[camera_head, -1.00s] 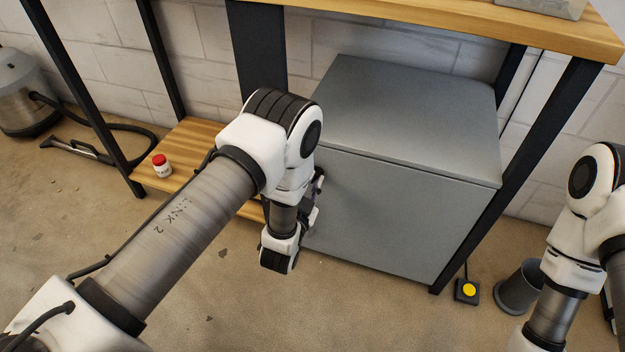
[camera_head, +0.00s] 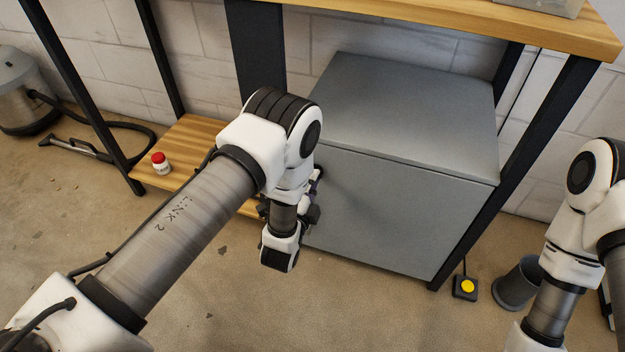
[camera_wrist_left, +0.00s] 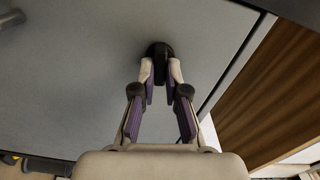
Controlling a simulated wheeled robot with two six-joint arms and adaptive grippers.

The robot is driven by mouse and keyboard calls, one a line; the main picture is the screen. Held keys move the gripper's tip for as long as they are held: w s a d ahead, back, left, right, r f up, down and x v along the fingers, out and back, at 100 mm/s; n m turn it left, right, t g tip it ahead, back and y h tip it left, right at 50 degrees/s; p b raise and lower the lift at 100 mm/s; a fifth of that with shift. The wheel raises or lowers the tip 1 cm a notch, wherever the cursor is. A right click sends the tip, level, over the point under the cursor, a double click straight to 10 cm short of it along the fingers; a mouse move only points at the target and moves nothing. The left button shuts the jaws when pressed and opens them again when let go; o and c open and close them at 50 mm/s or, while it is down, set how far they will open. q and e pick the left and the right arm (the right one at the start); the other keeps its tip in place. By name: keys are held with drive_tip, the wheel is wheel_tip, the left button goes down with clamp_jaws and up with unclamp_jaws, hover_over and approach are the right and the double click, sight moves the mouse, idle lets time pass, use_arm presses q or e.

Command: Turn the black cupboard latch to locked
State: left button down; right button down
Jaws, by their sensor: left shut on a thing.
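The grey cupboard (camera_head: 400,215) stands under the bench with its door closed. The black latch (camera_wrist_left: 159,49) is on the door, near its edge, in the left wrist view. My left gripper (camera_wrist_left: 160,72) is shut on the latch, one finger on each side of its black lever. The lever lies in line with the fingers. In the head view my left gripper (camera_head: 316,186) is mostly hidden by my own wrist, and the latch is hidden there. My right arm shows at the right edge, but its gripper is out of the picture.
A low wooden shelf (camera_head: 183,140) with a red-capped white bottle (camera_head: 161,163) is left of the cupboard. A yellow button box (camera_head: 465,288) and a dark grey bin (camera_head: 517,284) stand on the floor at right.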

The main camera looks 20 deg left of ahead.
use_arm(q)
drive_tip(key=shift+m, duration=0.8)
drive_tip(key=shift+f, duration=0.1)
drive_tip(key=c, duration=1.2)
unclamp_jaws()
drive_tip(key=s, duration=0.7)
drive_tip(key=shift+s, duration=0.25)
drive_tip(key=shift+a, duration=0.1)
